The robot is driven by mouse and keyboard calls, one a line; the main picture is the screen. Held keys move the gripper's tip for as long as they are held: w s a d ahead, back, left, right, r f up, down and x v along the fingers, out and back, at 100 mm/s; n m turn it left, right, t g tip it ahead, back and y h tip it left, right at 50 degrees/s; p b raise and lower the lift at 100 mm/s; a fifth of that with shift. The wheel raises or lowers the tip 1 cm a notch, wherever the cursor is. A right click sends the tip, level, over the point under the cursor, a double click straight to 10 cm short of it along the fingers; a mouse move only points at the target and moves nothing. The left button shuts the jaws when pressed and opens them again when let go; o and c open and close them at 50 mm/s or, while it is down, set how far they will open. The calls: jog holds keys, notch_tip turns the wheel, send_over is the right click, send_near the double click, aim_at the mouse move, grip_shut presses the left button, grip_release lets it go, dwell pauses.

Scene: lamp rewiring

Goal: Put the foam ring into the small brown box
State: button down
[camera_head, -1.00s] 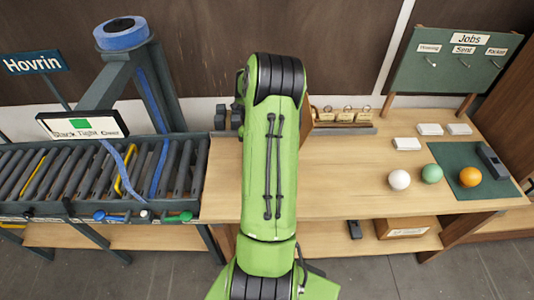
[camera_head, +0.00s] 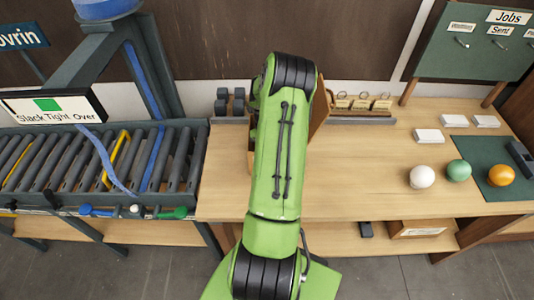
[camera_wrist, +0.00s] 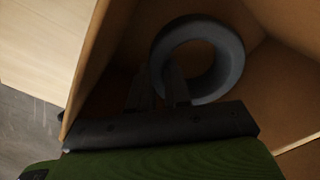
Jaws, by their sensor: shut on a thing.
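The foam ring (camera_wrist: 232,62) is grey and shows in the wrist view, within the walls of the small brown box (camera_wrist: 285,105). My gripper (camera_wrist: 160,85) is shut on the near left part of the ring, its fingers dark and in shadow. I cannot tell whether the ring touches the box floor. In the head view my green arm hides the gripper, the ring and most of the box; a strip of the brown box (camera_head: 319,108) shows just right of the arm on the table.
A wooden table (camera_head: 360,175) carries white, green and orange balls (camera_head: 460,171) at right, with white cards behind them. A roller conveyor (camera_head: 90,165) stands at left. A rack with tags (camera_head: 363,108) is at the back. The table's middle right is clear.

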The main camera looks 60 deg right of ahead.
jog(key=shift+f, duration=1.35)
jog(key=shift+f, duration=0.1)
jog(key=c, duration=1.1)
grip_release()
jog(key=shift+f, duration=0.1)
